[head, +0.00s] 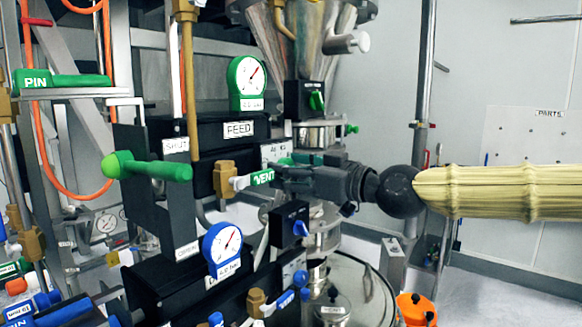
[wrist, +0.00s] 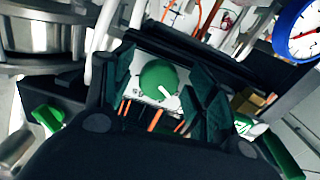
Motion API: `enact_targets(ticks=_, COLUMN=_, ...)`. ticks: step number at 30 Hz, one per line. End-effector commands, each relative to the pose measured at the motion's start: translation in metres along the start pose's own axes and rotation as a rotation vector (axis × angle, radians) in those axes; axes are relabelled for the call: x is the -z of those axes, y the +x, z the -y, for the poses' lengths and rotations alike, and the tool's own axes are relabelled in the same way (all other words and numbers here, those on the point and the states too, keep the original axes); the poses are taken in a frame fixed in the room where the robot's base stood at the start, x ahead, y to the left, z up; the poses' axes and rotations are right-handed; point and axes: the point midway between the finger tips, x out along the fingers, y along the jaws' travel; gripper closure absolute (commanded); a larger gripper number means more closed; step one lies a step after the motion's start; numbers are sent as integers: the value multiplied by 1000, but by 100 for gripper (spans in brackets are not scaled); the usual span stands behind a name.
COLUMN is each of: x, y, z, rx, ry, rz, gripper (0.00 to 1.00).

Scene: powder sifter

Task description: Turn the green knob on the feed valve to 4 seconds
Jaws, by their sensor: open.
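The green knob (wrist: 158,80) shows in the wrist view as a round green cap with a white pointer towards its lower right. It sits on a white plate (wrist: 140,98) whose marks are too small to read. My gripper (wrist: 162,88) is open, with one dark green finger on each side of the knob; I cannot tell whether they touch it. In the head view my gripper (head: 284,172) reaches in from the right, beside the black block labelled FEED (head: 238,130). The knob is hidden there behind the fingers, with part of a marked white plate (head: 276,152) showing.
A green VENT lever (head: 262,178) is close to my gripper. A green-rimmed gauge (head: 247,78), another green knob (head: 316,101), a blue knob (head: 300,227) and a blue-rimmed gauge (head: 223,248) surround it. A long green handle (head: 150,168) projects at left. Room at right is freer.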

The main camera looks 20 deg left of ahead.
Motion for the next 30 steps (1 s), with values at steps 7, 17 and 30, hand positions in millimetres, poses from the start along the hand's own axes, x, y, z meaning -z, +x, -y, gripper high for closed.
enact_targets(ticks=7, x=0, y=0, z=0, rx=0, ry=0, rz=0, gripper=43)
enact_targets(ticks=17, x=0, y=0, z=0, rx=-1, ry=1, rz=0, gripper=89)
enact_targets(ticks=30, x=-3, y=0, z=0, rx=-3, ry=135, rz=-2, gripper=89)
